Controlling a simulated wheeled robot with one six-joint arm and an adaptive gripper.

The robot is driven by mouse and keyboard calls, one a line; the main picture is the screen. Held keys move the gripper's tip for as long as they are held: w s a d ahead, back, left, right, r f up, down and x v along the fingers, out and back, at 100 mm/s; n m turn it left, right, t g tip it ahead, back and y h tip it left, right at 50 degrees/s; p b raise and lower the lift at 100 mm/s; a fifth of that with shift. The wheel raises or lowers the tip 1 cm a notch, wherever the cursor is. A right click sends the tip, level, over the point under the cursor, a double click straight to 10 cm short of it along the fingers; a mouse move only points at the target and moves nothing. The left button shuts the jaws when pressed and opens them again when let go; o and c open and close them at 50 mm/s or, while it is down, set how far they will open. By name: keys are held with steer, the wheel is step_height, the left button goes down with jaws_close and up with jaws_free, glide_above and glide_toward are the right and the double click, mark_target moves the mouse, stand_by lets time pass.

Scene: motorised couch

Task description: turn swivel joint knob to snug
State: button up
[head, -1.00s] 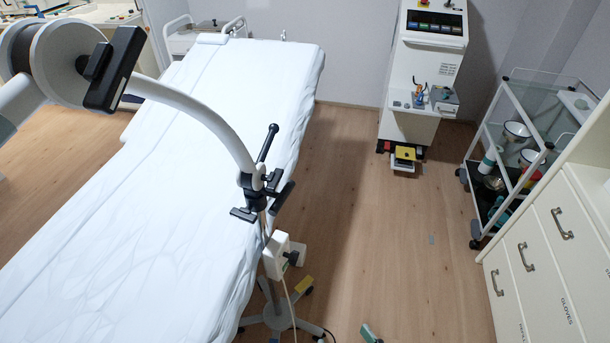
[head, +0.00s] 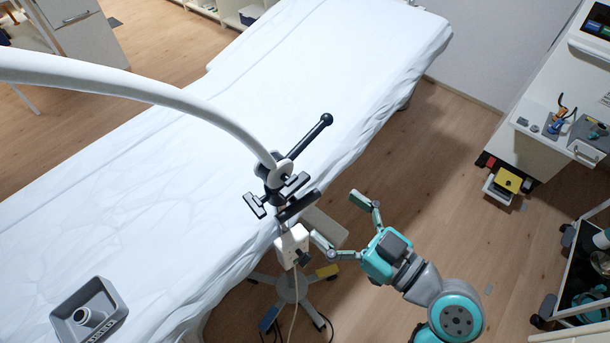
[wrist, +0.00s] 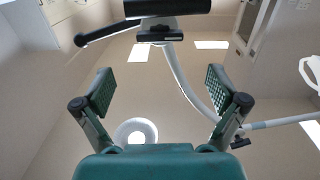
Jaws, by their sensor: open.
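A curved white arm (head: 150,92) reaches over the bed and ends in a joint (head: 275,180) with black fittings. A black lever with a ball end (head: 305,143) points up and right from it. Short black T-shaped handles (head: 255,204) and a black bar (head: 298,206) sit below. I cannot tell which fitting is the swivel joint knob. My gripper (head: 335,218) is open and empty, to the lower right of the joint and apart from it. In the wrist view, a black lever (wrist: 108,33) and a black bar (wrist: 168,7) appear beyond my open fingers (wrist: 161,88).
The bed (head: 130,200) with a white sheet fills the left. A white box (head: 292,243) with a dark knob stands on a wheeled stand (head: 292,288) beneath the joint. A white machine (head: 540,130) and a trolley (head: 570,310) are at right. Wooden floor (head: 440,190) lies clear between.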

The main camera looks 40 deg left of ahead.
mark_target(299, 187)
steer(key=a, duration=0.6)
steer(key=w+a, duration=0.1)
steer(key=a, duration=0.3)
